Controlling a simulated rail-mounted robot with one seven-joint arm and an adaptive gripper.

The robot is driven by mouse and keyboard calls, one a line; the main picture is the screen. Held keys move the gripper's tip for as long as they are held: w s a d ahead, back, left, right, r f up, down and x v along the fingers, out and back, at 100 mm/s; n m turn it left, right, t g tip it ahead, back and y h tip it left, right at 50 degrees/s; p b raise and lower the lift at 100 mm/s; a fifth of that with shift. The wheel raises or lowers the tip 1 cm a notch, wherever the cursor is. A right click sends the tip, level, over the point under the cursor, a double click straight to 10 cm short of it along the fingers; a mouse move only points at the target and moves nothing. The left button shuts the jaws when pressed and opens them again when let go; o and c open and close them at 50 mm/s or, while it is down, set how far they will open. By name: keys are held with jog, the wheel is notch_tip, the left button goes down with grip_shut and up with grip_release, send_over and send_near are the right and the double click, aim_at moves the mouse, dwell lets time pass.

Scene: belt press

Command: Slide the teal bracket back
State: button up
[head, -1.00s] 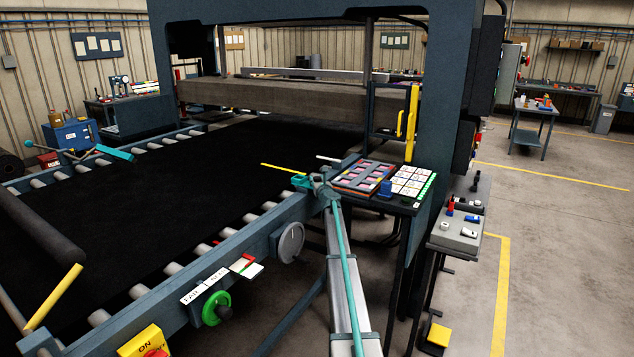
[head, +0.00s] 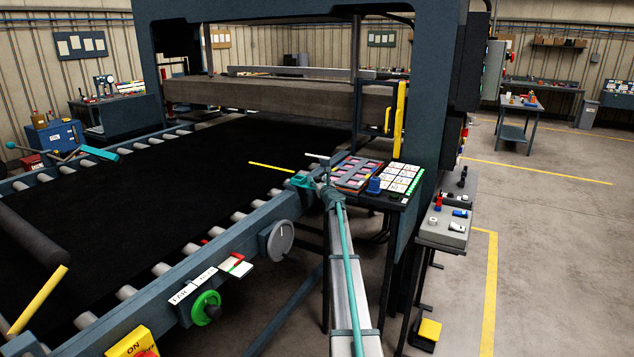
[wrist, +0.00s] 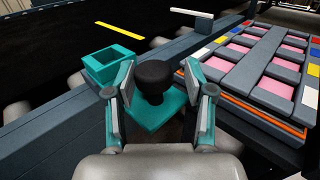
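The teal bracket sits on the near side rail of the roller bed. In the wrist view it shows as a small open teal box (wrist: 112,66) and a flat teal plate (wrist: 158,112) with a black round knob (wrist: 155,75). My gripper (wrist: 160,88) is at the bracket, one finger on each side of the knob. The fingers stand apart, and gaps seem to show beside the knob. In the head view the bracket (head: 299,181) is small and partly hidden by my gripper (head: 325,186).
A tray of pink blocks (head: 357,172) and a panel of white cards (head: 402,178) stand close to the right of my gripper. A grey dial (head: 281,241) and green handwheel (head: 206,307) stick out from the rail (head: 240,224). The black belt (head: 200,195) fills the bed.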

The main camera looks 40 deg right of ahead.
jog(key=shift+w, duration=0.15)
jog(key=shift+a, duration=0.1)
jog(key=shift+s+a, duration=0.2)
jog(key=shift+s, duration=0.25)
jog(key=v, duration=1.1)
jog(key=shift+d, duration=0.1)
